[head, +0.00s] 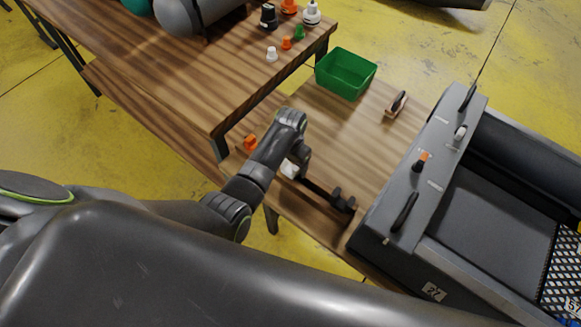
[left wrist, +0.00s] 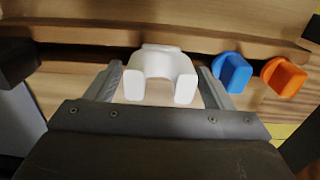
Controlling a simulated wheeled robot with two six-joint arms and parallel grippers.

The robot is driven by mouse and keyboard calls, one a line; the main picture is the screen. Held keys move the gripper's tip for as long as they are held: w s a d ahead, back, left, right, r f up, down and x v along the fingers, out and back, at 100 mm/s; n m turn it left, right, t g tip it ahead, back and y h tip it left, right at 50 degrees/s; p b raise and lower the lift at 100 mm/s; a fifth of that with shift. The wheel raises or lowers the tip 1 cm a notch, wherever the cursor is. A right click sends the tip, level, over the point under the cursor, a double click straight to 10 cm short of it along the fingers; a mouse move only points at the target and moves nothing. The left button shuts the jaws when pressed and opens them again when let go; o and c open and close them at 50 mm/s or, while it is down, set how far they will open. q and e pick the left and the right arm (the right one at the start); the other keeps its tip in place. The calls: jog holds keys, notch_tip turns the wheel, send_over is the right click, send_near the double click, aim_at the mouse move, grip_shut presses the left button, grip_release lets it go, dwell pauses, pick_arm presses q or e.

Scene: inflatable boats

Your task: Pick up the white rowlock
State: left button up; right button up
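The white rowlock (left wrist: 160,74), a U-shaped piece, sits at a dark slot in the wooden rack in the left wrist view. In the head view a small part of the white rowlock (head: 289,169) shows beside my left wrist, the rest hidden by it. My left gripper (left wrist: 161,82) is open, with one finger on each side of the rowlock. A narrow gap shows between each finger and the white piece, so it does not look gripped. My right gripper is not in view.
A blue rowlock (left wrist: 233,73) and an orange rowlock (left wrist: 284,77) stand close to the right finger. A green bin (head: 345,74) and a wooden-handled tool (head: 396,104) lie farther back on the bench.

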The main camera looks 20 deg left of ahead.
pick_arm(q)
jog(key=c, duration=0.8)
notch_tip(320, 180, up, 11)
jog(key=p, duration=0.2)
jog(key=shift+r+p, duration=0.15)
jog(key=shift+p, duration=0.2)
dwell(0.4)
